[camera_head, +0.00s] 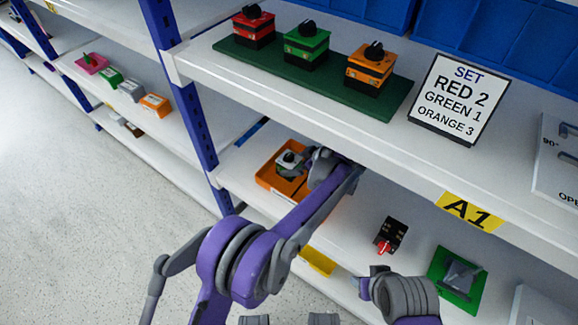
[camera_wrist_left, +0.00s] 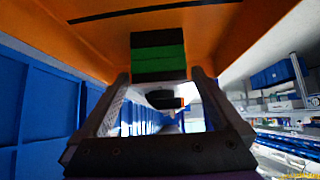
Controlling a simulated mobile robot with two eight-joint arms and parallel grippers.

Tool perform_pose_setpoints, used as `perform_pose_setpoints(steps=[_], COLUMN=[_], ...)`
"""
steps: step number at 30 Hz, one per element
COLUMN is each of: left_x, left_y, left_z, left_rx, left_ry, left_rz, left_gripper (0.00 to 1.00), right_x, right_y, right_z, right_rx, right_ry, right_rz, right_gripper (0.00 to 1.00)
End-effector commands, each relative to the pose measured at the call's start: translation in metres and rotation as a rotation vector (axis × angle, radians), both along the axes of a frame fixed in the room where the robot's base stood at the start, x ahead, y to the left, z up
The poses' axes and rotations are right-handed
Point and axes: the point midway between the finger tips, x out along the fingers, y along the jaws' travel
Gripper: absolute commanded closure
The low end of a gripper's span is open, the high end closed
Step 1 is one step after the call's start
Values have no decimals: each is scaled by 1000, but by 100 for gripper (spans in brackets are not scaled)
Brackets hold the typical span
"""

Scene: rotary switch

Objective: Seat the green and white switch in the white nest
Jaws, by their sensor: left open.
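The green and white switch (camera_head: 289,159) stands in an orange tray (camera_head: 264,179) on the lower shelf. Its white top and black knob show in the head view. In the left wrist view the switch (camera_wrist_left: 158,58) shows inverted, with a black base, green band, pale top and black knob. My left gripper (camera_head: 313,160) is at the tray's right side, open, with its fingers on either side of the switch; contact is unclear. My right gripper (camera_head: 364,287) is at lower right, its jaws unclear. I cannot identify the white nest for certain.
A green board (camera_head: 335,80) with red, green and orange switches is on the shelf above, beside a sign (camera_head: 458,98). A dark switch with a red knob (camera_head: 389,236) and a green plate (camera_head: 458,279) lie to the right. Blue posts (camera_head: 190,100) stand left.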

Motion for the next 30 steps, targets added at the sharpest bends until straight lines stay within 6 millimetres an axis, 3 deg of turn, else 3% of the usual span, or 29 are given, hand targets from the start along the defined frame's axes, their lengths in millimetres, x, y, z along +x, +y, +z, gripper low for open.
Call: perform_pose_setpoints(steps=[6, 14, 27, 30], left_x=[14, 16, 16, 16], left_y=[19, 21, 20, 20], left_z=[-25, -26, -26, -25], left_rx=[0, 0, 0, 1], left_ry=[1, 1, 1, 0], left_rz=[2, 1, 1, 1], left_gripper=[0, 2, 81, 90], right_x=[2, 2, 2, 2], right_y=[0, 0, 0, 0], right_z=[-10, -10, -10, -10], right_rx=[0, 0, 0, 0], right_ry=[2, 2, 2, 2], right_rz=[0, 0, 0, 0], right_gripper=[48, 48, 48, 48])
